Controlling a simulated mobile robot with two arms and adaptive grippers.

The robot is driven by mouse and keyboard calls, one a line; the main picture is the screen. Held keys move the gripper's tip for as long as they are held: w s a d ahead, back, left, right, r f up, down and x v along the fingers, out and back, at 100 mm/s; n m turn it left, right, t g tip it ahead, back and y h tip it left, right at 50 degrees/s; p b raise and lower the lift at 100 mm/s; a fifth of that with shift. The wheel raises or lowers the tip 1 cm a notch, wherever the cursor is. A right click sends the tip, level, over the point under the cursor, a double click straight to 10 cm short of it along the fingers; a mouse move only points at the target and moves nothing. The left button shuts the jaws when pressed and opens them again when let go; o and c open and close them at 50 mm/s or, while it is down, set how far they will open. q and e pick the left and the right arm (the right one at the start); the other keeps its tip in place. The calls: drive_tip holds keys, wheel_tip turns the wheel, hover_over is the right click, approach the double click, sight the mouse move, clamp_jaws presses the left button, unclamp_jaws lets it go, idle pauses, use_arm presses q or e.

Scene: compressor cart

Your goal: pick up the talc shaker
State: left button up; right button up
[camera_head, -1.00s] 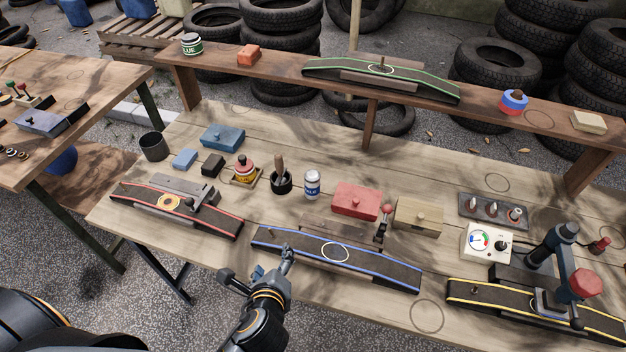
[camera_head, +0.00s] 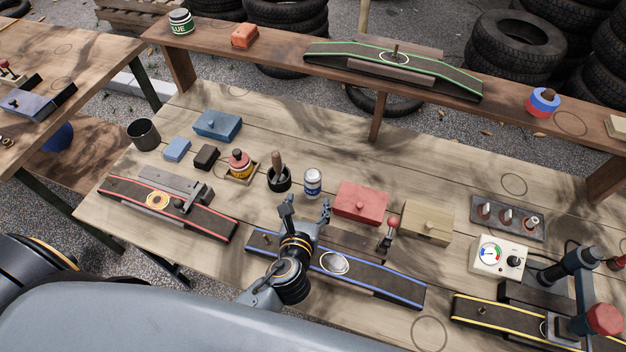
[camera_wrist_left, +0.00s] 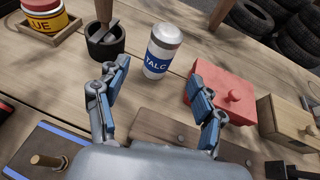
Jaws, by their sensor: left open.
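The talc shaker (camera_head: 313,182) is a small white can with a blue band and a grey top, standing upright on the workbench. In the left wrist view the shaker (camera_wrist_left: 161,50) reads "TALC" and stands just beyond the fingertips, roughly between them. My left gripper (camera_head: 306,205) is open and empty, in front of the shaker and above the blue-edged ramp. In the wrist view its two fingers (camera_wrist_left: 158,82) are spread apart, and no contact with the shaker shows. My right gripper is not seen.
A black pot with a wooden handle (camera_head: 278,179) stands close left of the shaker. A red box (camera_head: 360,201) with a knob sits close right. The blue-edged ramp (camera_head: 385,283) lies in front. Bare bench shows behind the shaker.

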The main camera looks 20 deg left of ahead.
sight(311, 188)
use_arm(q)
drive_tip(key=x, duration=0.3)
drive_tip(key=shift+w, duration=0.1)
drive_tip(key=shift+w+f, duration=0.2)
drive_tip(key=shift+w, duration=0.1)
drive_tip(key=shift+w+a, duration=0.15)
drive_tip(key=shift+w, duration=0.45)
drive_tip(key=x, duration=0.3)
drive_tip(key=shift+w+f+p, duration=0.15)
drive_tip(key=shift+w+p, duration=0.1)
drive_tip(key=shift+p, duration=0.05)
drive_tip(key=shift+w+f, duration=0.15)
drive_tip(key=shift+w, duration=0.05)
drive_tip(key=shift+s, duration=0.1)
drive_tip(key=shift+c, duration=1.1)
drive_tip(key=c, duration=1.1)
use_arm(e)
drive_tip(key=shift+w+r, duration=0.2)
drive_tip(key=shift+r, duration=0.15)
